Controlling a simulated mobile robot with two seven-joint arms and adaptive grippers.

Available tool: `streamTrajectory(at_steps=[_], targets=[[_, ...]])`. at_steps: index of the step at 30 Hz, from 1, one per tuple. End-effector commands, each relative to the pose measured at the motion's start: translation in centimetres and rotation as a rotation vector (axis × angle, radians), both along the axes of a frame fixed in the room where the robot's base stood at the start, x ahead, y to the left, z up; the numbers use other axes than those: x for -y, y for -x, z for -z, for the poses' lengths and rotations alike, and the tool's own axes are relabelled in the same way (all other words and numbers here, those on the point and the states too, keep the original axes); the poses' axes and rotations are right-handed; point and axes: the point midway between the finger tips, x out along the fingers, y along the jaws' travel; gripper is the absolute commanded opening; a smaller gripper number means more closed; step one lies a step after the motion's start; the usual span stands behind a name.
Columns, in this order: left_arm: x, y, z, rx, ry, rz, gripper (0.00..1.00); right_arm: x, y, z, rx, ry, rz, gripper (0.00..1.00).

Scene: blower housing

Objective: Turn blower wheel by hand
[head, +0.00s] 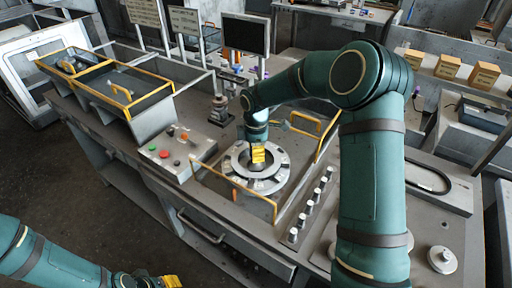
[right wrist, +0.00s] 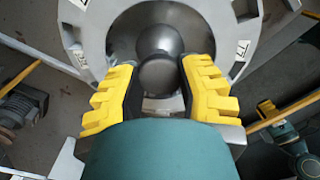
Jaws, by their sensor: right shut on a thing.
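The blower housing (head: 279,181) is a pale grey ring on the middle of the bench, with a round wheel inside it. In the right wrist view the ring (right wrist: 238,25) surrounds a dark grey domed wheel (right wrist: 160,32) with a round knob (right wrist: 158,76) at its near side. My right gripper (head: 258,160) points down over the ring's middle. In the right wrist view its yellow fingers (right wrist: 160,85) are shut on the knob, one on each side. My left gripper (head: 150,281) is at the bottom left edge, away from the bench; its fingers are mostly cut off.
Yellow guard rails (head: 250,192) stand around the housing. A control box with coloured buttons (head: 165,153) is to its left. Several small cylinders (head: 303,220) stand in a row to its right. A dark motor-like part (head: 220,110) stands behind. Yellow-edged trays (head: 105,80) are further left.

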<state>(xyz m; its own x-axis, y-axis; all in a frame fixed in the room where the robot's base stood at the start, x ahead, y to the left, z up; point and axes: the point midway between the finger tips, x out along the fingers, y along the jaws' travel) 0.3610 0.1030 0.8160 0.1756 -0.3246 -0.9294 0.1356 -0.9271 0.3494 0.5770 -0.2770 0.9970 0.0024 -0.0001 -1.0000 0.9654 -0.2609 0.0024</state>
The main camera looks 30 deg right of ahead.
Motion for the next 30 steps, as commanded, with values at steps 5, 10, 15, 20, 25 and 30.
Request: streamTrajectory(at_steps=[5, 10, 15, 20, 25, 30], targets=[[-0.1, -0.4, -1.4, 0.008, -0.002, -0.006, 0.43, 0.0, 0.2, 0.1, -0.010, -0.002, -0.170, 0.00], [-0.1, -0.4, -2.6, 0.011, 0.000, -0.008, 0.43, 0.0, 0.2, 0.1, -0.009, -0.003, -0.331, 0.00], [-0.2, -0.4, -3.8, 0.010, 0.002, -0.008, 0.43, -0.1, 0.3, 0.2, -0.010, -0.004, -0.493, 0.00], [-0.2, -0.4, -4.9, 0.011, 0.004, -0.006, 0.43, -0.1, 0.3, 0.1, -0.010, -0.003, -0.645, 0.00], [-0.3, -0.3, -6.1, 0.011, 0.007, -0.006, 0.43, -0.1, 0.3, 0.2, -0.010, -0.005, -0.806, 0.00], [-0.3, -0.3, -7.2, 0.011, 0.009, -0.005, 0.43, -0.1, 0.3, 0.2, -0.009, -0.005, -0.960, 0.00]])
